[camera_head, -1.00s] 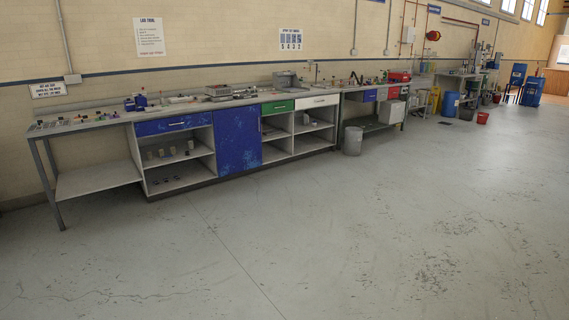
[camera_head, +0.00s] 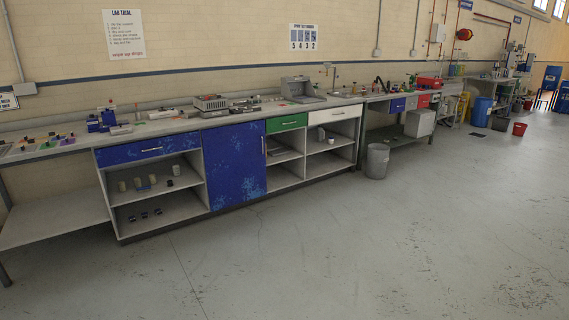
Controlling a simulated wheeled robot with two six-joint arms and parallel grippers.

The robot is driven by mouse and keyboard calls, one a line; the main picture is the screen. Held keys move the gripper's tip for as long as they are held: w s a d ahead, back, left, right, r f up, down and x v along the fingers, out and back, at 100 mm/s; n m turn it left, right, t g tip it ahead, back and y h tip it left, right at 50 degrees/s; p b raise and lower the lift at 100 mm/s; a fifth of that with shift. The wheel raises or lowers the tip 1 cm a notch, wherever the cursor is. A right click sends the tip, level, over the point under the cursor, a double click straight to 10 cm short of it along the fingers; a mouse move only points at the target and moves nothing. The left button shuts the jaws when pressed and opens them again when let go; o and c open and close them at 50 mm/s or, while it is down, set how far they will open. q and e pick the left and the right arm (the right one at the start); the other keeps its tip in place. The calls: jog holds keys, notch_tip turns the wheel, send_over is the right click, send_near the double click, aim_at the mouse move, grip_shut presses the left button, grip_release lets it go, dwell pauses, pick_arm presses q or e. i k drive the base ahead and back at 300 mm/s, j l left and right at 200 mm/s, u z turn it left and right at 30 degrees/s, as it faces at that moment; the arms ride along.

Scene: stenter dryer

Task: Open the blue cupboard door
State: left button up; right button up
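The blue cupboard door (camera_head: 234,166) is in the middle of the long bench along the wall, with worn lighter patches on its face. It looks shut. A small upright handle shows near its right edge (camera_head: 264,146). The door lies between open shelves on its left and open shelves on its right. Neither of my grippers shows in the head view.
A blue drawer (camera_head: 148,150) is left of the door; a green drawer (camera_head: 287,122) and a white drawer (camera_head: 333,115) are right of it. A grey bin (camera_head: 377,160) stands on the floor further right. The floor (camera_head: 330,250) before the bench is clear.

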aim_at(235, 159)
jog(key=i, duration=2.4)
